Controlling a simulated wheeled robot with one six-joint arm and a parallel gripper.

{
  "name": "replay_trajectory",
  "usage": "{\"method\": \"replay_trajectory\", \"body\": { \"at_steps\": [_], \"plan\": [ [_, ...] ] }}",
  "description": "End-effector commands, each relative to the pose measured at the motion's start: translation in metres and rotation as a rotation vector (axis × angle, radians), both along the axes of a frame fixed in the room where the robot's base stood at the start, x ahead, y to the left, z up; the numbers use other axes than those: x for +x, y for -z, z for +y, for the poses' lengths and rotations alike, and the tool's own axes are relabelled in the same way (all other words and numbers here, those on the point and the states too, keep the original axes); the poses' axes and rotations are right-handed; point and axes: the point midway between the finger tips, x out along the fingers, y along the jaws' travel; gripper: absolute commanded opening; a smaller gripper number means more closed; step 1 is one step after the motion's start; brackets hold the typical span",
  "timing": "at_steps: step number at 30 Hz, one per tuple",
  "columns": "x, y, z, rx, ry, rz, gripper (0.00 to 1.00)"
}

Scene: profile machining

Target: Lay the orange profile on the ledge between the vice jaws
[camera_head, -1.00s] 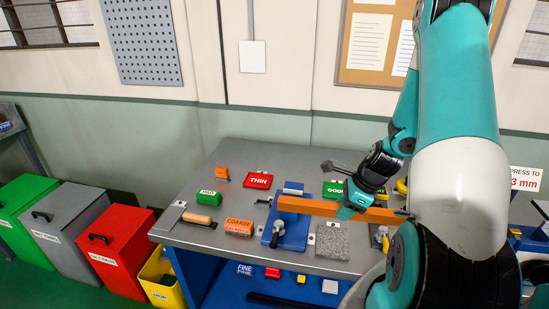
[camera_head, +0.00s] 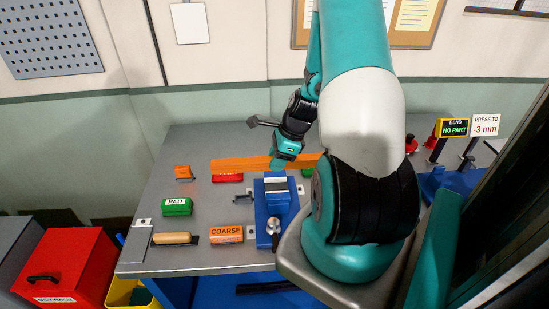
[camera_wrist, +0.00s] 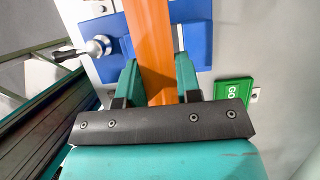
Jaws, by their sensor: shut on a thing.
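The orange profile (camera_head: 238,163) is a long bar, held across my gripper (camera_head: 277,164) and reaching out to its left and right. In the wrist view the profile (camera_wrist: 150,35) runs between the two teal fingers of my gripper (camera_wrist: 157,72). The blue vice (camera_head: 268,213) stands on the bench, nearer the camera than the profile in the head view. Its jaws have pale strips on top. In the wrist view the profile passes above the blue vice (camera_wrist: 196,46), hiding its middle. I cannot tell the height gap, and the ledge is not clearly visible.
A green pad block (camera_head: 177,207), an orange coarse block (camera_head: 226,234) and a wooden-handled tool (camera_head: 172,239) lie left of the vice. The red block (camera_head: 227,178) is partly behind the profile. A green GO block (camera_wrist: 234,92) lies beside the vice. Bare bench (camera_head: 215,205) shows between these blocks.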

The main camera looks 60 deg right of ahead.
Motion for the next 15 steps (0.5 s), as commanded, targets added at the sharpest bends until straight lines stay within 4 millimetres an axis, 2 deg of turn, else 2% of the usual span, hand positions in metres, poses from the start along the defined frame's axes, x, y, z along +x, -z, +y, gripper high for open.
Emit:
{"method": "replay_trajectory", "body": {
  "at_steps": [4, 15],
  "plan": [
    [0.001, -0.001, 0.001, 0.003, -0.001, -0.003, 0.00],
    [0.001, 0.034, 0.002, 0.003, -0.003, -0.002, 0.00]
  ]
}}
